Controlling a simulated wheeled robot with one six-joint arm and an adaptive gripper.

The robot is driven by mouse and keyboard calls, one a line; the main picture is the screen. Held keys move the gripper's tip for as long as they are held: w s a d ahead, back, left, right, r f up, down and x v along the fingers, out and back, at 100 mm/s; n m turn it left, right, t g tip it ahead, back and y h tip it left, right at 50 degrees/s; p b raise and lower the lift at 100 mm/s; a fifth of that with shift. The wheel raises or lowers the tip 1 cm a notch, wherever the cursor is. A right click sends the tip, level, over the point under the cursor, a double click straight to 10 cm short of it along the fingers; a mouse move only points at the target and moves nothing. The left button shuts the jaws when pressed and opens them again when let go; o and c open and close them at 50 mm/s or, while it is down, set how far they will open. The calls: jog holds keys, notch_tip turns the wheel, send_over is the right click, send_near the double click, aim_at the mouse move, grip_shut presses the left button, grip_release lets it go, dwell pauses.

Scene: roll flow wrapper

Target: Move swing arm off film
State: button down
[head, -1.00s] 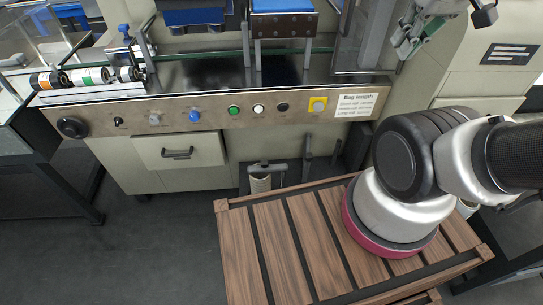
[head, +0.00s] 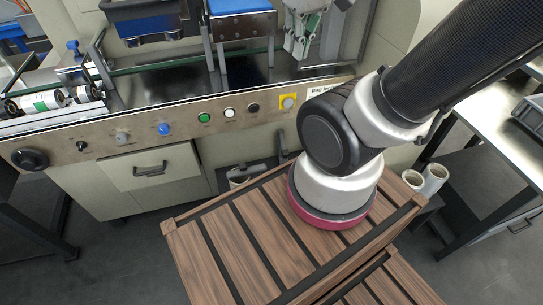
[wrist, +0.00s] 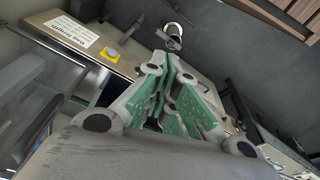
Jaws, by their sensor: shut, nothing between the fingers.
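My gripper (head: 301,48) is shut and empty, above the right part of the machine's steel deck in the head view. In the wrist view its green-padded fingers (wrist: 171,66) come together at their tips. Under the machine front, a pale film roll (head: 240,182) is partly visible, with a dark bar above it. A roll with a metal part (wrist: 173,36) also shows beyond the fingertips in the wrist view, apart from them. I cannot clearly make out the swing arm or tell whether it rests on the film.
The control panel (head: 142,138) has several buttons and a yellow switch (head: 288,102). A slatted wooden pallet (head: 215,245) stands before the machine, under my arm's base. White rolls (head: 436,178) stand at right beside a table (head: 505,140).

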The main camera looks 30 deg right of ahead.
jog(key=w+f+n+g+h, duration=0.2)
jog(key=w+f+n+h, duration=0.15)
jog(key=f, duration=1.15)
jog(key=w+f+n+g+h, duration=0.25)
jog(key=w+f+n, duration=0.25)
jog(key=f, duration=0.9)
jog(key=w+f+n+g+h, duration=0.2)
jog(key=w+f+n+h, duration=0.15)
jog(key=f, duration=1.15)
jog(key=w+a+f+n+t, duration=0.2)
jog(key=w, duration=0.3)
jog(key=shift+a+y, duration=0.35)
jog(key=shift+a, duration=0.05)
jog(key=x, duration=1)
jog(key=shift+w+d+r, duration=0.1)
